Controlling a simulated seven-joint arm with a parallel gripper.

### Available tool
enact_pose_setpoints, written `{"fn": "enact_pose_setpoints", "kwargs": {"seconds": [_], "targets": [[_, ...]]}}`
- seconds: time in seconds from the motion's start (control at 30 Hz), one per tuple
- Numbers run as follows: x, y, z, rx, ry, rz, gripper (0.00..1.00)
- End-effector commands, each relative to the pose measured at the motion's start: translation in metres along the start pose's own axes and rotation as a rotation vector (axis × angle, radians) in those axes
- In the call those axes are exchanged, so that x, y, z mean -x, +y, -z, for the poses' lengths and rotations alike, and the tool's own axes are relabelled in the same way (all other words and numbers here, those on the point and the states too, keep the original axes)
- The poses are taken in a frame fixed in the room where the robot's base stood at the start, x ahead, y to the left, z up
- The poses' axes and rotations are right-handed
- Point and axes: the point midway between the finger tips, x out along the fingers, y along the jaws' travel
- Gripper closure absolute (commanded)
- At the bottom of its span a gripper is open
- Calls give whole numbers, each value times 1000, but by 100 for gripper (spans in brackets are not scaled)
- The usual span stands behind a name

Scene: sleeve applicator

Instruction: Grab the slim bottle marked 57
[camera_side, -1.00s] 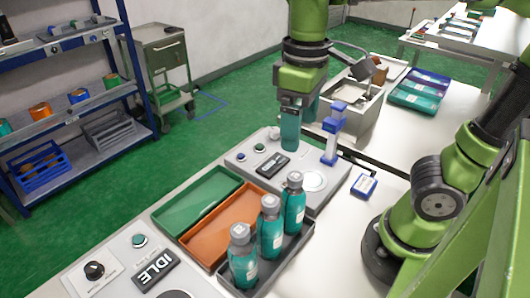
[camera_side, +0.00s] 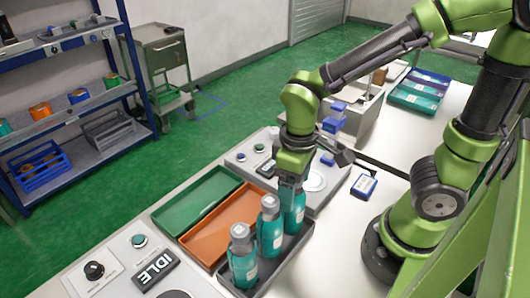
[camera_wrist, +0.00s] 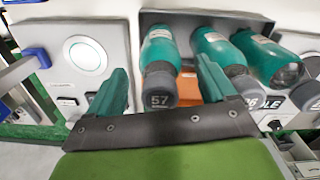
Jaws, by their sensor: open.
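The bottle marked 57 (camera_wrist: 158,62) is slim and teal with a grey cap; the number shows on the cap in the wrist view. It stands at the far end of the dark tray (camera_side: 262,284), and its body (camera_side: 296,212) shows in the side view below my gripper (camera_side: 290,182). In the wrist view my gripper (camera_wrist: 161,66) is open, with one teal finger on each side of this bottle. Whether the fingers touch it, I cannot tell. The gripper hides the bottle's cap in the side view.
Two similar bottles stand in the same tray, the middle one (camera_side: 270,232) close beside my gripper and another (camera_side: 242,262) nearer the camera. An orange tray (camera_side: 222,232) and a green tray (camera_side: 197,200) lie to the left. A blue upright fixture (camera_side: 334,120) stands behind.

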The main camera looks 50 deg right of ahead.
Motion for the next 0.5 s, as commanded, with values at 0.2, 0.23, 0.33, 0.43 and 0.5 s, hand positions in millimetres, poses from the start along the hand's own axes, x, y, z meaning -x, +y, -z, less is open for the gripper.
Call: {"fn": "enact_pose_setpoints", "kwargs": {"seconds": [0.2,0.23,0.33,0.43,0.5], "targets": [[-13,0,0,0,1,0,16],[-13,0,0,0,1,0,16],[-13,0,0,0,1,0,16],[-13,0,0,0,1,0,28],[-13,0,0,0,1,0,39]]}}
